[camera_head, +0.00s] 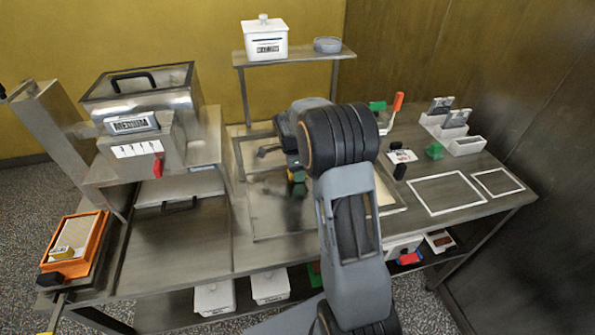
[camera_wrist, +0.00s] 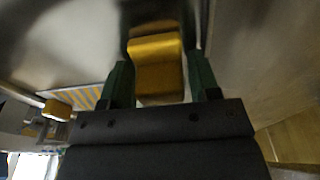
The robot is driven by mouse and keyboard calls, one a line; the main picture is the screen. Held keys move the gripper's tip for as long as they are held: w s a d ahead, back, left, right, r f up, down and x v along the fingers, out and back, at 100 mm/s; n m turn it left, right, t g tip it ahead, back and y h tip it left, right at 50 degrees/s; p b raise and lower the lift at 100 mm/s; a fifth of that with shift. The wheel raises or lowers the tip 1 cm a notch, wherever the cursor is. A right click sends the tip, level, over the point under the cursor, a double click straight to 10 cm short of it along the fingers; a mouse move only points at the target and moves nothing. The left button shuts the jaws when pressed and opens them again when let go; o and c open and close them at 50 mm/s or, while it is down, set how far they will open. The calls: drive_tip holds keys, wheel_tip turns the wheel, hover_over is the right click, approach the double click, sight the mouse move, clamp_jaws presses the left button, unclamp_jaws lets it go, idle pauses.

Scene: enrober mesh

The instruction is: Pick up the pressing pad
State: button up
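In the wrist view a yellow block (camera_wrist: 158,65) sits between the two green fingers of my gripper (camera_wrist: 160,78). No label shows that the yellow block is the pressing pad.
A steel machine (camera_head: 150,100) stands at the left. A raised shelf (camera_head: 295,56) holds a white lidded box (camera_head: 264,40) and a grey round dish (camera_head: 327,45). White outlined frames (camera_head: 447,193) lie on the right of the bench, with small holders (camera_head: 450,125) behind them.

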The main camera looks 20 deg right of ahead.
drive_tip(key=c, duration=0.6)
drive_tip(key=shift+r, duration=0.2)
drive_tip(key=shift+r, duration=0.3)
wheel_tip(320, 180, up, 2)
drive_tip(key=shift+r, duration=0.1)
drive_tip(key=s+a+r+b, duration=0.1)
drive_tip(key=s+a+r, duration=0.4)
drive_tip(key=a+r, duration=0.5)
drive_tip(key=a, duration=0.3)
drive_tip(key=shift+b, duration=0.4)
